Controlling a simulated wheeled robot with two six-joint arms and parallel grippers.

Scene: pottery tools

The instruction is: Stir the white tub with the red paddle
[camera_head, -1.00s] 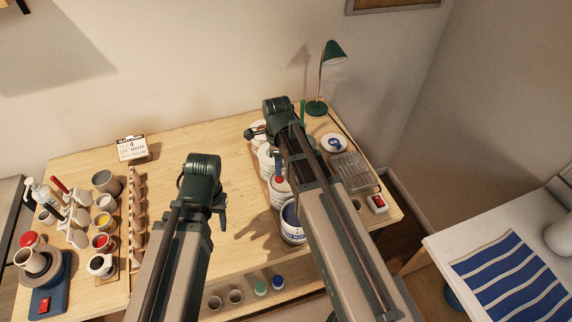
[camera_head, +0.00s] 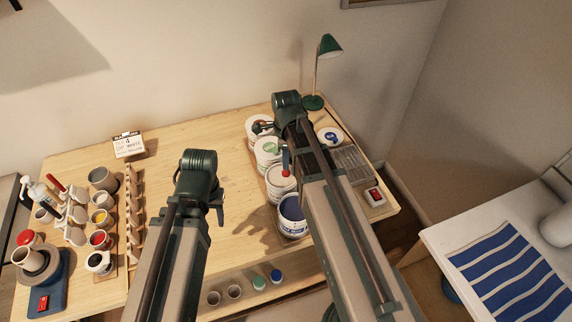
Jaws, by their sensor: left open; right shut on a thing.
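Several white-walled tubs stand in a row on the right part of the bench. The front tub (camera_head: 291,217) holds dark blue; the tub behind it (camera_head: 279,184) shows a pale top, one further back (camera_head: 268,150) shows green, and the rearmost (camera_head: 254,122) is partly covered by a dark shape. A thin piece with red on it, seemingly the red paddle (camera_head: 285,163), shows below my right wrist, above the pale-topped tub. My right gripper (camera_head: 285,136) is shut on it; its fingers are mostly hidden by my arm. My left gripper (camera_head: 219,205) is open and empty over the bench's middle.
A green lamp (camera_head: 329,46) stands at the back right, near a round blue-and-white item (camera_head: 330,136) and a clear tray (camera_head: 349,160). Cups and a peg rack (camera_head: 135,215) fill the left. The bench between rack and tubs is mostly clear.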

